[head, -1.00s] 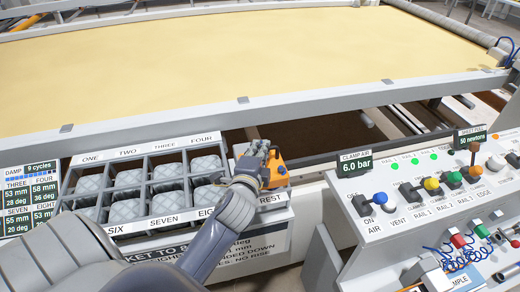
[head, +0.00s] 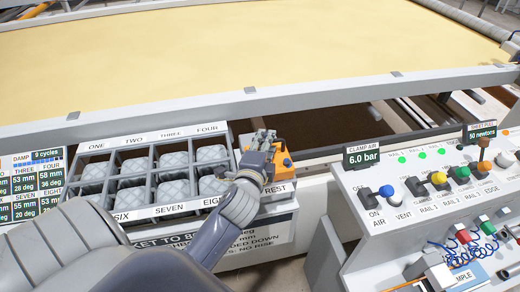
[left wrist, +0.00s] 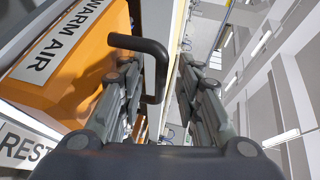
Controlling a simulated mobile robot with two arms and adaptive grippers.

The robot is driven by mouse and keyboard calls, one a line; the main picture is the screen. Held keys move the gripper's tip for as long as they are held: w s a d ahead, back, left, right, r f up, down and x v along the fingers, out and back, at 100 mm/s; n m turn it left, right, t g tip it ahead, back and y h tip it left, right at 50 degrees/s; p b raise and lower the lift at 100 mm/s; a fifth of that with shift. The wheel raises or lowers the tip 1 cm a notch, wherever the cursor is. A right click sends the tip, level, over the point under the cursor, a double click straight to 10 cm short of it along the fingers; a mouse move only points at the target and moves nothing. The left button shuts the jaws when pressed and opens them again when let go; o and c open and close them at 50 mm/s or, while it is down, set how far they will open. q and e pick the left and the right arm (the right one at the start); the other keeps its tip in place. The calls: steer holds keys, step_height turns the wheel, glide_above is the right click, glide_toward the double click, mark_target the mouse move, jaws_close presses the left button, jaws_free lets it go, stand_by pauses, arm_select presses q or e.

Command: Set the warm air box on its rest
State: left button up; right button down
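The warm air box (head: 282,159) is orange and stands at the REST label to the right of the divided tray. In the left wrist view the box (left wrist: 75,45) fills the upper left, with its WARM AIR label and a black bent handle (left wrist: 150,48). My left gripper (head: 262,138) is beside the box and partly covers it. In the left wrist view my left gripper (left wrist: 160,65) has its fingers apart, with the handle reaching into the gap near the left finger. The underside of the box is hidden, so I cannot tell its exact seating. My right gripper is not in view.
The tray (head: 150,146) holds several grey padded blocks in numbered compartments. A control console (head: 400,215) with knobs and levers stands to the right. A gantry rail (head: 330,92) and yellow quilt (head: 250,45) lie behind. A dark opening lies beyond the box.

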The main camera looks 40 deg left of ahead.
arm_select(q)
steer(key=v, duration=1.1)
